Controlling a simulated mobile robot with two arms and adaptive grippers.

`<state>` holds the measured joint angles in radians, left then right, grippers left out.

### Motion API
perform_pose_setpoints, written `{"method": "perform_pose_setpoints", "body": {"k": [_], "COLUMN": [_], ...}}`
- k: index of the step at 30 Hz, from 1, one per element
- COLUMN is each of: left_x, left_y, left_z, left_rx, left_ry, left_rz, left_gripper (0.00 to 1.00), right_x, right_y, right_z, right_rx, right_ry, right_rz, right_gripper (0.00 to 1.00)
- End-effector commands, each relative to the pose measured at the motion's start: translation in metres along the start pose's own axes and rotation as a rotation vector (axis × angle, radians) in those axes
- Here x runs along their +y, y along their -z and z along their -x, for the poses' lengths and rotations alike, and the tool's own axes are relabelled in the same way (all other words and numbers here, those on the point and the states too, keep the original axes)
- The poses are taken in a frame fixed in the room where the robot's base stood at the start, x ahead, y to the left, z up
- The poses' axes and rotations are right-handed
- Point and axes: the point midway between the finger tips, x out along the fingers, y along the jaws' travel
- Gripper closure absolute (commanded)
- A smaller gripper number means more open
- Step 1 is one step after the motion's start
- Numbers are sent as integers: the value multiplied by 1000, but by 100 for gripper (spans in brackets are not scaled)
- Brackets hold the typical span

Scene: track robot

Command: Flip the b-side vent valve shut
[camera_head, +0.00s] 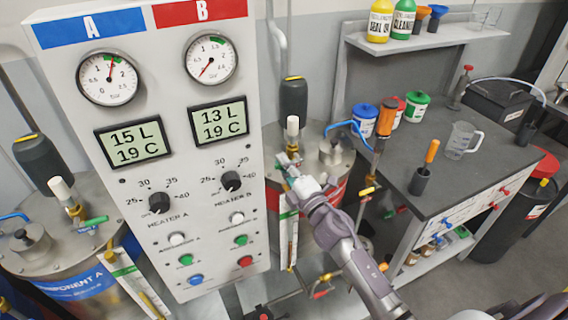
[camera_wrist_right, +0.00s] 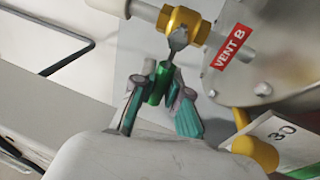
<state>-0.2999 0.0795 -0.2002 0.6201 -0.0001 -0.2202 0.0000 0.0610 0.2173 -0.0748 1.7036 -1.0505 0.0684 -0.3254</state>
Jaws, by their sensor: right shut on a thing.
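The b-side vent valve shows in the right wrist view as a brass body (camera_wrist_right: 184,24) on a pipe, beside a red "VENT B" tag (camera_wrist_right: 229,47). Its metal lever has a green handle (camera_wrist_right: 160,84) and points away from the body, roughly across the pipe. My right gripper (camera_wrist_right: 160,103) is shut on the green handle, with one finger on each side. In the head view my right gripper (camera_head: 290,170) is at the left side of the B tank lid (camera_head: 336,158) and hides most of the valve. My left gripper is not in view.
The control panel (camera_head: 150,150) with gauges and knobs stands close left of my right gripper. The component A tank (camera_head: 65,255) is at far left. A dark bench (camera_head: 420,185) with tubs, a jug (camera_head: 461,141) and tools is at right. A yellow fitting (camera_wrist_right: 257,150) sits right of the fingers.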

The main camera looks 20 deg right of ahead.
Motion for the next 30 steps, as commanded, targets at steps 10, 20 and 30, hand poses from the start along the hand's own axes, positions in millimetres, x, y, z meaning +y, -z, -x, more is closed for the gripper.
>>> {"method": "perform_pose_setpoints", "body": {"k": [10,20,30], "left_x": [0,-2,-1], "left_y": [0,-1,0], "left_z": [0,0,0], "left_rx": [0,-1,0], "left_ry": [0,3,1], "left_rz": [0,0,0], "left_gripper": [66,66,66], "right_x": [-1,-1,-2], "right_y": [0,0,0], "right_z": [0,10,79], "right_rx": [-1,-1,-3], "right_ry": [2,2,5], "right_rz": [0,-2,-3], "right_gripper": [60,60,60]}}
